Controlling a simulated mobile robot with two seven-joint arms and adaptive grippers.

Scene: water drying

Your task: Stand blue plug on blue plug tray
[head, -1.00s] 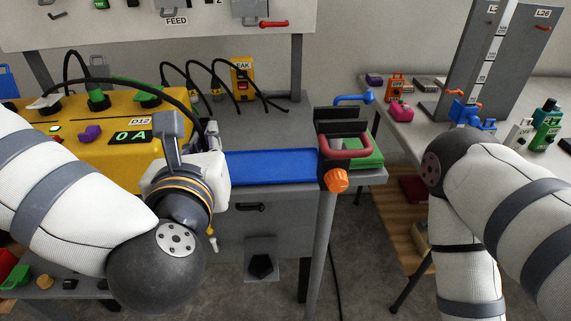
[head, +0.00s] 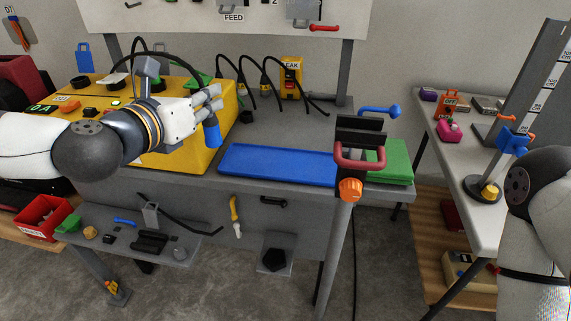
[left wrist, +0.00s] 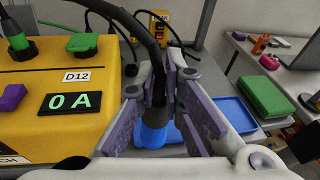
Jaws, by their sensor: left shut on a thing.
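My left gripper (head: 213,100) is shut on the blue plug (head: 212,134). The plug hangs blue end down beside the yellow box's right side, left of the blue plug tray. In the left wrist view the plug (left wrist: 153,134) sits between the purple finger pads, with a black cable running up from it. The blue plug tray (head: 275,164) lies flat and empty on the grey bench; part of it also shows in the left wrist view (left wrist: 236,119). The plug is apart from the tray. My right gripper is not visible; only part of the right arm shows.
The yellow box (head: 180,150) with knobs and cables stands left of the tray. A lower shelf (head: 185,245) holds small parts.

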